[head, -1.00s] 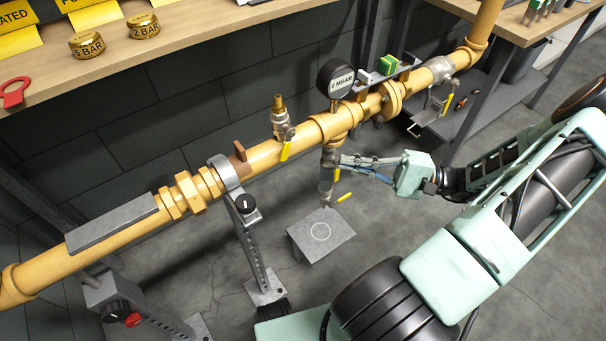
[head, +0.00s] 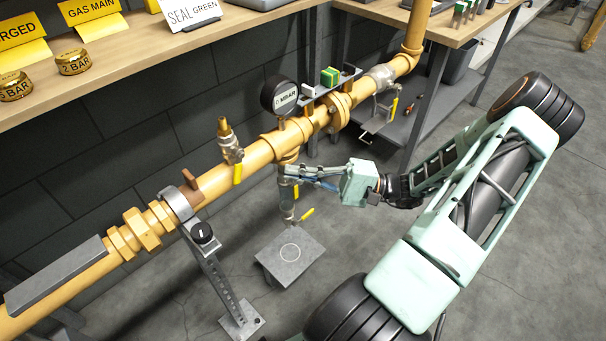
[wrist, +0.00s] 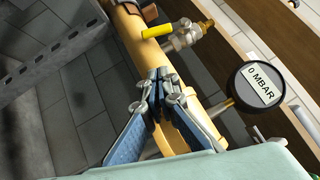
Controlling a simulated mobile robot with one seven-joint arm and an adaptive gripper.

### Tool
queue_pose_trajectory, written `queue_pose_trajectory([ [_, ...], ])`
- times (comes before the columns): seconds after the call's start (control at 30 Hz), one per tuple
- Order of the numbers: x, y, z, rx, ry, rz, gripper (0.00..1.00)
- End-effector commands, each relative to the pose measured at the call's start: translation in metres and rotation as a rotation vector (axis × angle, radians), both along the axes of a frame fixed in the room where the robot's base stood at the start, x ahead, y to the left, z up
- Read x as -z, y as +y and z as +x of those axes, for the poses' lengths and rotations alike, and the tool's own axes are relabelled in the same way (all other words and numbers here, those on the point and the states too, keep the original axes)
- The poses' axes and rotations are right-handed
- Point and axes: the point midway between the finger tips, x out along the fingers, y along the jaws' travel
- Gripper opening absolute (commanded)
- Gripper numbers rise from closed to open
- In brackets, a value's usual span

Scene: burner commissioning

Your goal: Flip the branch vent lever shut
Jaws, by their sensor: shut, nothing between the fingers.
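A small valve with a brass nozzle (head: 224,130) stands on the yellow main pipe, and its yellow lever (head: 237,173) hangs down across the pipe's front. In the wrist view this lever (wrist: 157,31) sticks out sideways beyond my fingertips. A second yellow lever (head: 307,214) slants outward from the valve on the downward branch (head: 286,200) below the gauge. I cannot tell which is the branch vent lever. My gripper (head: 288,171) is shut and empty, at the upper part of the branch. In the wrist view my gripper (wrist: 161,76) lies over the pipe, apart from the nozzle valve's lever.
The round gauge (head: 280,96) stands above the branch and reads 0 MBAR in the wrist view (wrist: 258,84). A pipe stand (head: 218,275) is left of the branch, and a grey plate (head: 289,257) is below it. A bench (head: 190,45) runs behind the pipe.

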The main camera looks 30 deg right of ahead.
Motion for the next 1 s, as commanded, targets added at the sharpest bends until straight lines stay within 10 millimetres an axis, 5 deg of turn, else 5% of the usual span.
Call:
queue_pose_trajectory([
  [0.23, -0.011, 0.048, 0.024, -0.004, 0.0, 0.001, 0.0],
  [0.4, -0.018, 0.069, 0.017, -0.002, 0.002, 0.0, 0.0],
  [1.0, -0.023, 0.083, 0.013, 0.0, 0.001, 0.0, 0.0],
])
